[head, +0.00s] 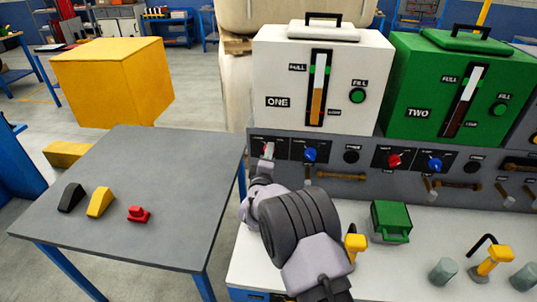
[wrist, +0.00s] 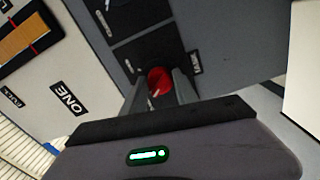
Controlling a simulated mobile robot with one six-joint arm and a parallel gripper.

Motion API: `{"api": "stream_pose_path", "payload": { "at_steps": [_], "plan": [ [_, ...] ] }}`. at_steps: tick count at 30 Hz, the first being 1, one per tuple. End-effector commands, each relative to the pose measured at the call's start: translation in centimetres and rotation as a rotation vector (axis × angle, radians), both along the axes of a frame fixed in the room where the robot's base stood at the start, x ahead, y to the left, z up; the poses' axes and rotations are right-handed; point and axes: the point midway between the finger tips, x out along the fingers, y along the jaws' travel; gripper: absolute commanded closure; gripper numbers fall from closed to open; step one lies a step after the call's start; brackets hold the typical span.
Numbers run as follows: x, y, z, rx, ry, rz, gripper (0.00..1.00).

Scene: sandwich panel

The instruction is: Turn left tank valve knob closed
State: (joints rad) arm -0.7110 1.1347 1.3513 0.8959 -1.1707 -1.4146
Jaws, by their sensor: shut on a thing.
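The white tank marked ONE (head: 318,75) stands at the left of the grey panel. Below it, on a black plate, is a red valve knob (head: 268,148), partly hidden by my gripper (head: 266,160) in the head view. In the wrist view the red knob (wrist: 159,77) lies between the two fingers of my gripper (wrist: 158,92), which are shut on it. A light pointer mark shows on the red. A blue knob (head: 310,154) is on the black plate to the right.
The green tank TWO (head: 450,90) stands to the right, with another red knob (head: 394,160) and blue knob (head: 435,164) below. A grey table (head: 150,180) with small blocks is at the left. A green box (head: 391,219) and yellow handles sit on the white counter (head: 420,270).

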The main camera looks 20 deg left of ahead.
Motion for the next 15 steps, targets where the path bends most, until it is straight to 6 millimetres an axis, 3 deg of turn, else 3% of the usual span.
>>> {"api": "stream_pose_path", "payload": {
  "at_steps": [15],
  "plan": [
    [0.00, -0.01, 0.02, -0.177, -0.043, 0.000, 1.00]
  ]
}}
